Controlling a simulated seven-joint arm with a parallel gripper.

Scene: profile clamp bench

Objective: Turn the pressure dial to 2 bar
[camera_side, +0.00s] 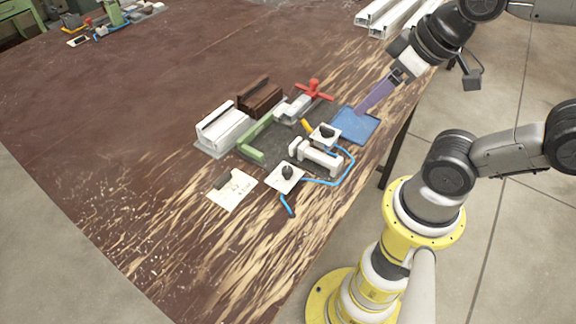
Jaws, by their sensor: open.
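Two white plates, each with a black knob, sit on the bench. The near knob (287,172) is beside the blue hose, and the far knob (326,131) is near the blue tray. I cannot tell which is the pressure dial, and their scale marks and settings are too small to read. My gripper (363,109), with long purple fingers, points down over the blue tray (349,135), to the right of both knobs. It is open and appears empty; the gap between its fingers is hard to see. It is apart from both knobs.
A white cylinder (320,158) lies between the knobs. Behind are a green bar (256,136), a red handle (315,90), and white (225,130) and brown (260,97) profiles. A note card (236,193) lies front left.

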